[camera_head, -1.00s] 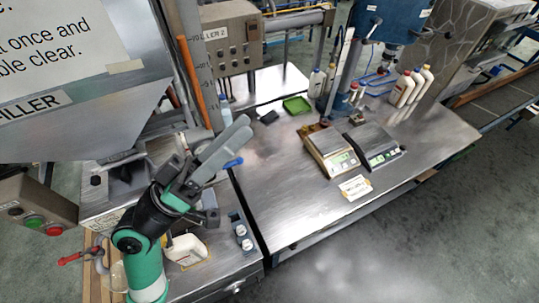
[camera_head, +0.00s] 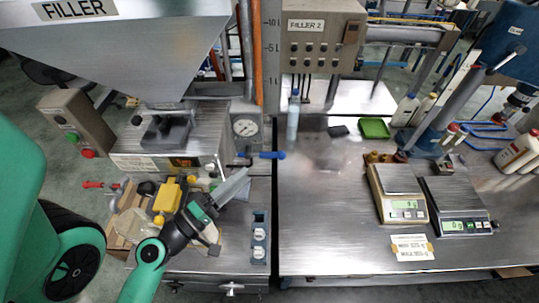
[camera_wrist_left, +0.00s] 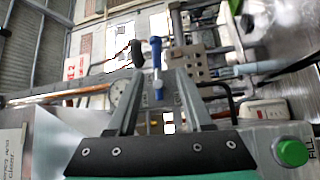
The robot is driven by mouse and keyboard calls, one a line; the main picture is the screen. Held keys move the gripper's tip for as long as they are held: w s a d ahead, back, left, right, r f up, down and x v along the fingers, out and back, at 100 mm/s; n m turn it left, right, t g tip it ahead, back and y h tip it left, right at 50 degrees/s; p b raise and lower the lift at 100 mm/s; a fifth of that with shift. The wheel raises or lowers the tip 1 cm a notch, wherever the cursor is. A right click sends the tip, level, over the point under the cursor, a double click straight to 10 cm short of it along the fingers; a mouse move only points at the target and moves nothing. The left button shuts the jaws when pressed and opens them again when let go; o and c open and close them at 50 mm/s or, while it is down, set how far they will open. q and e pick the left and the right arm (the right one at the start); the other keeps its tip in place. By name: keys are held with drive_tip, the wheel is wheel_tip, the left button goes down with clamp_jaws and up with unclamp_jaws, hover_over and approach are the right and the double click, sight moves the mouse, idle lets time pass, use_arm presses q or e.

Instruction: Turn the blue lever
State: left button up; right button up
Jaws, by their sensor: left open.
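The blue lever (camera_head: 268,155) sticks out sideways to the right from the filler's front, near the round gauge, in the head view. In the left wrist view the blue lever (camera_wrist_left: 157,55) stands upright in the picture, between and beyond the fingertips. My left gripper (camera_head: 232,186) is just below and to the left of the lever in the head view, tilted up towards it. In the left wrist view my left gripper (camera_wrist_left: 158,78) is open, with nothing held between its fingers. Contact with the lever cannot be made out. My right gripper is not in view.
The gauge (camera_head: 245,127) sits close to the lever. A yellow-capped container (camera_head: 167,198) stands behind and left of my gripper. A dark holder with white caps (camera_head: 260,238) lies to the right. Two scales (camera_head: 408,207) stand on the steel table (camera_head: 325,235), whose near left part is clear.

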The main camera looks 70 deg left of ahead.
sight(269, 153)
use_arm(q)
drive_tip(key=p+x, duration=0.1)
drive_tip(key=x, duration=0.2)
drive_tip(key=p+x, duration=0.1)
drive_tip(key=x, duration=0.2)
drive_tip(key=r+p+x, duration=0.1)
drive_tip(key=p+x, duration=0.1)
drive_tip(key=x, duration=0.1)
drive_tip(key=shift+d, duration=0.15)
drive_tip(key=shift+w+a+f, duration=0.1)
drive_tip(key=shift+w+a, duration=0.15)
drive_tip(key=shift+w, duration=0.25)
clamp_jaws()
idle(0.6)
